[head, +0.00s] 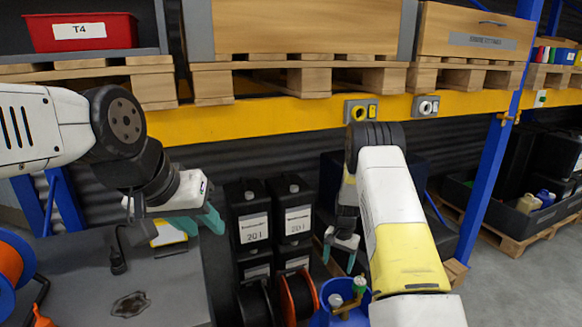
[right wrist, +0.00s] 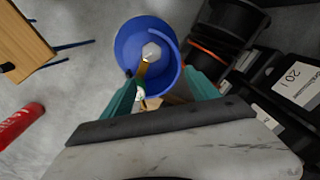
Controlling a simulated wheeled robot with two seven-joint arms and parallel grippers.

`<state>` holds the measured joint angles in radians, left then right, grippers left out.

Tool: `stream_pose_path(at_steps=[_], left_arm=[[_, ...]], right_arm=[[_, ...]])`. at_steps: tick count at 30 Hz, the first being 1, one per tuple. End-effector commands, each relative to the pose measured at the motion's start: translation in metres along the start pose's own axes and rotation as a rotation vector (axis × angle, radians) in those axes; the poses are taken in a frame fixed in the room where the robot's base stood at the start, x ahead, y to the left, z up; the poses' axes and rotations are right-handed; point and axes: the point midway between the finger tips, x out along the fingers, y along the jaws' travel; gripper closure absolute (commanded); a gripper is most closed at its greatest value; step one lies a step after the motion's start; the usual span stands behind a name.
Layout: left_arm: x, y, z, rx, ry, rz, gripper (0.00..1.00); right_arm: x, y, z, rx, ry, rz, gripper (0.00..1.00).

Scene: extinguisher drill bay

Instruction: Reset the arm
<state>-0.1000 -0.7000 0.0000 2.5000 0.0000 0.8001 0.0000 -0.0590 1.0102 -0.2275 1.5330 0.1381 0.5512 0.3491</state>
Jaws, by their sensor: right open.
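My right gripper (head: 340,256) hangs pointing down at the centre right of the head view, its teal fingers apart and nothing between them. In the right wrist view its open fingers (right wrist: 166,92) are on either side of a blue round container (right wrist: 128,46) on the floor below, apart from it. The container (head: 322,318) has a white cap and a brass-coloured fitting and shows at the bottom of the head view. My left gripper (head: 200,224) is over the grey table (head: 185,295) at the left, teal fingertips apart, with a yellow and white item (head: 168,233) beside them.
Black 20 l canisters (head: 290,208) stand between table and right arm, with cable reels (head: 298,296) in front. A yellow shelf beam (head: 250,115) with pallets and crates runs above. A red extinguisher (right wrist: 20,125) lies on the floor.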

Motion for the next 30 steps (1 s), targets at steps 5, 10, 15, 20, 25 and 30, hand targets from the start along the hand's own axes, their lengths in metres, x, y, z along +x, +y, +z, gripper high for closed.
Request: stream_pose_path(at_steps=[5,10,15,20,25,30], left_arm=[[0.000,0.000,0.000,0.000,0.000,0.000,0.64],[0.000,0.000,0.000,0.000,0.000,0.000,0.64],[0.000,0.000,0.000,0.000,0.000,0.000,0.64],[0.000,0.000,0.000,0.000,0.000,0.000,0.64],[0.000,0.000,0.000,0.000,0.000,0.000,0.64],[0.000,0.000,0.000,0.000,0.000,0.000,0.64]], right_arm=[[-0.113,-0.009,0.009,-0.056,0.047,-0.079,0.31],[-0.205,-0.006,0.036,-0.123,0.091,-0.143,0.31],[-0.285,0.006,0.077,-0.202,0.143,-0.198,0.31],[-0.345,0.024,0.124,-0.282,0.200,-0.239,0.31],[-0.392,0.048,0.181,-0.372,0.268,-0.269,0.31],[-0.419,0.075,0.239,-0.462,0.342,-0.283,0.31]])
